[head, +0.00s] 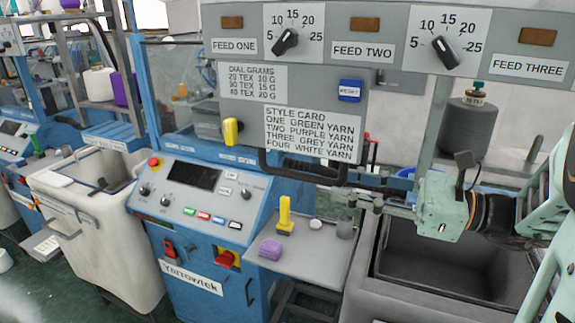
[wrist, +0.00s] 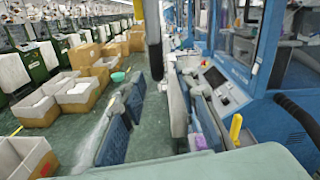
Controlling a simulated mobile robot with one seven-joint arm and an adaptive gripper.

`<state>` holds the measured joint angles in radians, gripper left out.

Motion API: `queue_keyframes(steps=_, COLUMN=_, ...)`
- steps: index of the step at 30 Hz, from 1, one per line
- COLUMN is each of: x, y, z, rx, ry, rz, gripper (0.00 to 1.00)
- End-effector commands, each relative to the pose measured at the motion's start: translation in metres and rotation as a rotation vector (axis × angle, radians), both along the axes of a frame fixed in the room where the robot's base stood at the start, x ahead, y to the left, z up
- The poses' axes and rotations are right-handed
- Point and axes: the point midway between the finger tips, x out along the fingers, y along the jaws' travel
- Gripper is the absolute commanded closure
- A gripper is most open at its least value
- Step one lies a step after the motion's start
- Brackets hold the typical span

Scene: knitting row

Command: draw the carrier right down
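A grey panel (head: 235,128) hangs on the blue machine, with the dial grams label and the style card on its face. I take it to be the carrier, though nothing names it so. A black bar handle (head: 300,168) runs along its lower edge. My gripper (head: 362,201) points left, just right of and slightly below the handle's right end, with no clear contact.
Below the handle are a control console (head: 192,190) and a grey shelf (head: 315,260) bearing a yellow post (head: 285,215), a purple block (head: 270,249) and small grey pieces. A dark open bin (head: 440,265) lies under my arm. The wrist view shows boxes (wrist: 75,92) and aisle floor.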

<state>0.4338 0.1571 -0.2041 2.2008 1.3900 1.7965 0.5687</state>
Motion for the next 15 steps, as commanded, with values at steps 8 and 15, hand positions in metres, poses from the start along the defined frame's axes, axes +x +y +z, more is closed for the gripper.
queue_keyframes(steps=8, x=0.014, y=0.043, z=0.002, rx=-0.001, ry=-0.002, rz=0.006, gripper=0.71)
queue_keyframes(steps=15, x=0.028, y=0.082, z=0.001, rx=-0.002, ry=0.000, rz=0.006, gripper=0.71)
